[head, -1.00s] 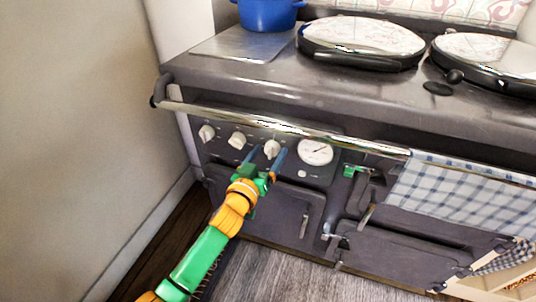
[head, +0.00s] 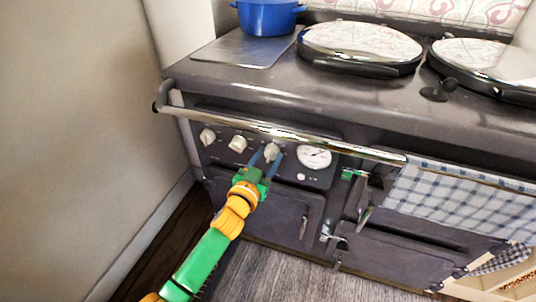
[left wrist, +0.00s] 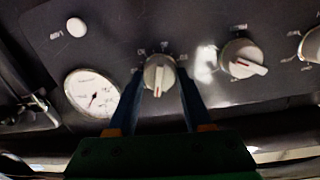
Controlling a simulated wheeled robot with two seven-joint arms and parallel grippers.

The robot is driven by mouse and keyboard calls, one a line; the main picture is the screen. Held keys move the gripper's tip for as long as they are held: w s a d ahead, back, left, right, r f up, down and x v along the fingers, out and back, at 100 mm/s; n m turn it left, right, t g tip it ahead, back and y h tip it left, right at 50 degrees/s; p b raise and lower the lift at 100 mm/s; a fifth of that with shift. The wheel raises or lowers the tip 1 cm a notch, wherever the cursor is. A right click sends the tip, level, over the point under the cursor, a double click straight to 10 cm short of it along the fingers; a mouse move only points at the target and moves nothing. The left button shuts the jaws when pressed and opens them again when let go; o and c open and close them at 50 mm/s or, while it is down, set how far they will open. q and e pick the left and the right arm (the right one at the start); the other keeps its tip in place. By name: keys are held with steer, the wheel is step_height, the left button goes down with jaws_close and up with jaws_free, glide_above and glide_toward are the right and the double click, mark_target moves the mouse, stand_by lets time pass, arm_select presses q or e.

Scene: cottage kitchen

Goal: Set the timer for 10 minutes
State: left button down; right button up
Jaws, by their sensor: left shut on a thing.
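The timer is most likely the white knob (head: 271,152) nearest the round dial on the stove's dark front panel. It also shows in the left wrist view as a white knob (left wrist: 159,74) with a red mark pointing down in that picture. My left gripper (head: 265,158) reaches up to this knob, its blue fingers on either side of it. In the left wrist view the left gripper (left wrist: 160,92) is shut on the knob. The numbers around the knob are too blurred to read. My right gripper is not in view.
Two more white knobs (head: 237,144) (head: 207,137) sit to the left, and a round white dial (head: 314,157) to the right. A chrome rail (head: 280,132) runs above the panel. A checked towel (head: 465,198) hangs at the right.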

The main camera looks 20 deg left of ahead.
arm_select(q)
steer(key=m, duration=0.2)
steer(key=shift+m+p, duration=0.3)
steer(key=shift+p, duration=0.1)
steer(key=shift+m+p, duration=0.35)
steer(key=shift+m, duration=1.05)
steer(key=shift+c, duration=1.6)
jaws_free()
steer(key=s+p, duration=0.1)
steer(key=s, duration=0.6)
steer(key=shift+a+r, duration=0.15)
steer(key=shift+a, duration=0.05)
